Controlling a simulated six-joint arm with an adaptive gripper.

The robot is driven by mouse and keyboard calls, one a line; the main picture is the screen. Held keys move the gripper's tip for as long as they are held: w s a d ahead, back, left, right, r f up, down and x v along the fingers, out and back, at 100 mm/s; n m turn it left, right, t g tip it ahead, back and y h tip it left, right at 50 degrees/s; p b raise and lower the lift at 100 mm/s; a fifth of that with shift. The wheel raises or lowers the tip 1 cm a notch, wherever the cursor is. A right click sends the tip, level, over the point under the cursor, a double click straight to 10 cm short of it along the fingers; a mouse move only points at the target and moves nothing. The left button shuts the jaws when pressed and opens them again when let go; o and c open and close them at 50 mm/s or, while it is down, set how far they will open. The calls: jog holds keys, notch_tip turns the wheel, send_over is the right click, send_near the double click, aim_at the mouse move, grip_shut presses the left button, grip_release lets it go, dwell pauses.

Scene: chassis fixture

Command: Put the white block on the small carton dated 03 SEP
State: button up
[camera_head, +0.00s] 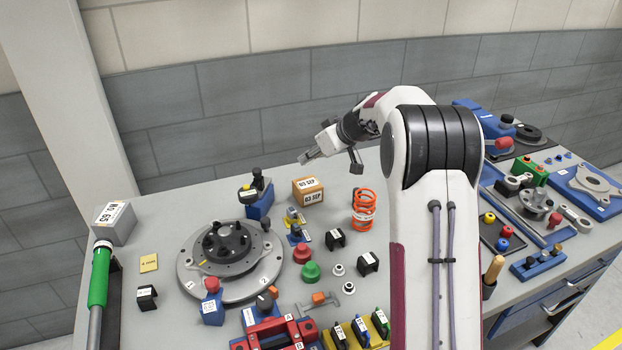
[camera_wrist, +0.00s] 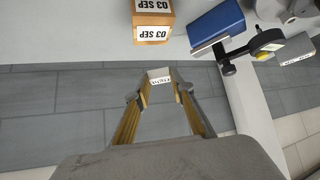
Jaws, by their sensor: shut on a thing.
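The small brown carton (camera_head: 297,196) has white labels reading 03 SEP on its top and front. It stands on the bench towards the back, and it also shows at the top edge of the wrist view (camera_wrist: 137,25). My gripper (camera_head: 306,157) is raised above and behind the carton in the head view. In the wrist view my gripper (camera_wrist: 161,86) is shut on the white block (camera_wrist: 159,73), which has dark lettering on one face. The block is held at the fingertips, apart from the carton. In the head view I cannot make out the block clearly.
A blue stand with a dial gauge (camera_head: 259,205) is just left of the carton, and an orange spring (camera_head: 363,208) is to its right. A round grey fixture (camera_head: 190,275) and several small parts lie nearer. A grey box (camera_head: 117,222) stands at the far left.

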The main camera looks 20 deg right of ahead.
jog(key=shift+f, duration=1.8)
jog(key=shift+f, duration=1.9)
jog(key=shift+f, duration=0.1)
jog(key=o, duration=0.9)
jog(key=shift+v, duration=0.85)
jog(key=v, duration=1)
jog(key=shift+s+r, duration=0.1)
jog(key=shift+r, duration=0.15)
